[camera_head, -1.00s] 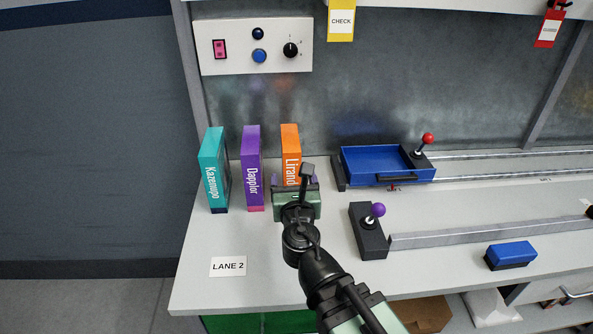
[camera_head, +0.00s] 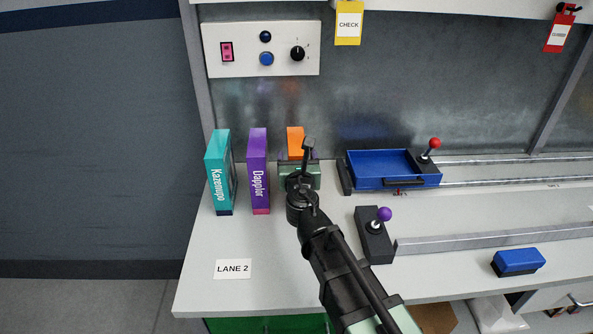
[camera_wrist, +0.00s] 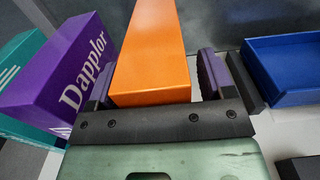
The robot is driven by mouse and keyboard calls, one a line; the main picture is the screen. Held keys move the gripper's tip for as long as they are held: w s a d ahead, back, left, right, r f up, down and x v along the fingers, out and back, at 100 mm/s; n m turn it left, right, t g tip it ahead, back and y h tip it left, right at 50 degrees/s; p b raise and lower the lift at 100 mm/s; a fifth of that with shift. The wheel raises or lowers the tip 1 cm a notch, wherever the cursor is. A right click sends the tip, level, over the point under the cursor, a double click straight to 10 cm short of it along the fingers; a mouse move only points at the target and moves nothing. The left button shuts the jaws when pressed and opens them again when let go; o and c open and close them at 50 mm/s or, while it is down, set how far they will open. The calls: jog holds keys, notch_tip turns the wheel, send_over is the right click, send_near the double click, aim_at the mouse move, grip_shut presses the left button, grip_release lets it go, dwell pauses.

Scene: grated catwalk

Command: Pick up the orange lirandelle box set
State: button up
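The orange lirandelle box set (camera_head: 295,140) stands upright on the bench at the right end of a row of boxes. My gripper (camera_head: 298,158) is in front of it and hides its lower part and lettering. In the wrist view, the orange box (camera_wrist: 150,50) lies between the two fingers of my gripper (camera_wrist: 155,82). The fingers are apart, one on each side of the box. A narrow gap shows at the right finger; contact on the left is unclear.
A purple Dapplor box (camera_head: 258,170) stands close to the left, with a teal Kazemupo box (camera_head: 218,172) beyond it. A blue tray (camera_head: 352,160) and a purple-knobbed lever (camera_head: 375,235) are to the right. The bench front is clear near the LANE 2 label (camera_head: 233,269).

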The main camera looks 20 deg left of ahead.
grip_shut()
dwell(0.3)
